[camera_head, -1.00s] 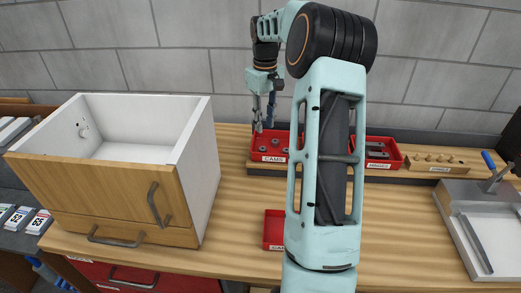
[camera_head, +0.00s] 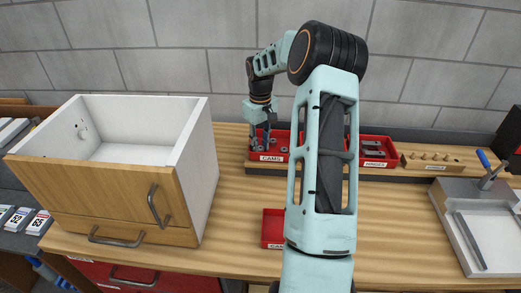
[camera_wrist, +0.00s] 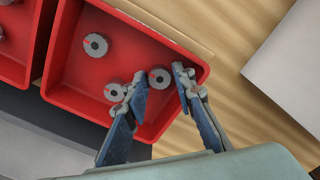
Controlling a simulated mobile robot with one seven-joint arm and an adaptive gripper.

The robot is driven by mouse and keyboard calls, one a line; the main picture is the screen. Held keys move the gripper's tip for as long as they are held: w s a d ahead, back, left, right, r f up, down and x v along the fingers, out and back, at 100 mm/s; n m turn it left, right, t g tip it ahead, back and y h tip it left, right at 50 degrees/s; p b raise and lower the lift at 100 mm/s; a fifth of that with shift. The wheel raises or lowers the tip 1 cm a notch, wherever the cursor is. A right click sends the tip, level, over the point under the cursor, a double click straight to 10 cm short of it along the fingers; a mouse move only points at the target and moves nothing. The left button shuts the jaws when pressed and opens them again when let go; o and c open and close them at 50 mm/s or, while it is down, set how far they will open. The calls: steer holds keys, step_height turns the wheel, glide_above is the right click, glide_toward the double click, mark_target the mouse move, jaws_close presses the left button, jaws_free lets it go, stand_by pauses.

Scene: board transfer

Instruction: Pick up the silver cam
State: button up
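The red bin labelled CAMS (camera_head: 271,158) stands on the raised strip at the back of the bench. In the wrist view, three grey ring-shaped cams with dark centres lie in it: one in the upper part (camera_wrist: 96,45), one beside the left finger (camera_wrist: 114,92), and one between the fingertips (camera_wrist: 159,78). My gripper (camera_wrist: 161,73) is open and points down into the bin. Its fingers appear on either side of the third cam; I cannot tell whether they touch it. In the head view my gripper (camera_head: 260,143) is over the left part of the bin.
A white open-topped drawer box (camera_head: 140,150) with a wooden front stands left of the bin. A small empty red tray (camera_head: 273,225) lies on the bench in front. Other red bins (camera_head: 378,165) and a wooden peg block (camera_head: 432,167) stand to the right. A wall is close behind.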

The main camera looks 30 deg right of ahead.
mark_target(260, 147)
steer(key=c, duration=0.5)
steer(key=shift+r, duration=0.45)
step_height(260, 147, up, 2)
steer(key=shift+r, duration=0.15)
steer(key=s+a+r+b, duration=0.1)
steer(key=s+a+r, duration=0.3)
steer(key=a+r, duration=0.1)
steer(key=s+a+r+b, duration=0.2)
steer(key=s+a+r, duration=0.2)
steer(key=s+a, duration=0.1)
steer(key=shift+s+a+r, duration=0.2)
steer(key=shift+r, duration=0.2)
